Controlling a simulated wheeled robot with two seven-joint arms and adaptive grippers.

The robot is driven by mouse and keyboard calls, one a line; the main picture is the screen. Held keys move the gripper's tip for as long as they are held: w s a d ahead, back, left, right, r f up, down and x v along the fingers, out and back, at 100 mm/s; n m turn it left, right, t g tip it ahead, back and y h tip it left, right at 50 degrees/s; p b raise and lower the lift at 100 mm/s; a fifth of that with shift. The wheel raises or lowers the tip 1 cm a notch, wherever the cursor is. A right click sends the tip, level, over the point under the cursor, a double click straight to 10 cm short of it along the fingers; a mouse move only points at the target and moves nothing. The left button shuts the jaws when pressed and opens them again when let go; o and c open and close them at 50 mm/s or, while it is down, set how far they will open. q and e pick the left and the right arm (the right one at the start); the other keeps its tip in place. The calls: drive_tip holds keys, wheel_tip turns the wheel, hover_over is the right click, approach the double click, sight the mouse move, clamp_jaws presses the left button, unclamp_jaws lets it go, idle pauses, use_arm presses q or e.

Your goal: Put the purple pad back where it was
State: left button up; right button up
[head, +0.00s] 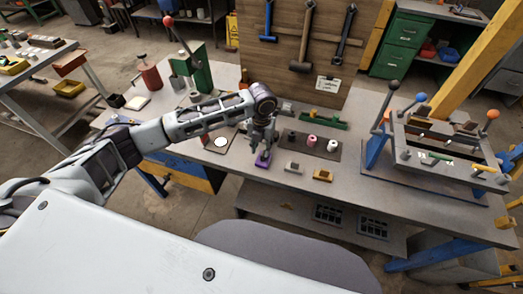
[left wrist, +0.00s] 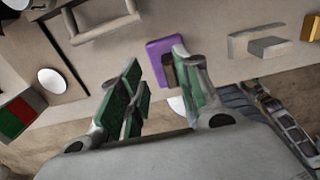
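The purple pad (head: 261,161) lies on the workbench near its front edge, left of a grey block and a yellow block. My left gripper (head: 265,151) points down right over it in the head view. In the left wrist view the purple pad (left wrist: 162,46) shows beyond the fingertips, with a small brown part by its lower edge. My left gripper (left wrist: 156,72) has its green-lined fingers apart with nothing clearly between them. One finger overlaps the pad; I cannot tell whether it touches. My right gripper is in neither view.
The grey block (head: 293,167) and yellow block (head: 323,175) stand close to the right. Behind them a dark mat carries black, pink (head: 311,141) and white spools. A framed fixture with ball-topped levers (head: 440,150) fills the bench's right end. A green press (head: 190,68) stands back left.

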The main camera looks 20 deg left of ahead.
use_arm(q)
wheel_tip(320, 180, up, 9)
drive_tip(key=shift+b, duration=0.4)
idle(0.7)
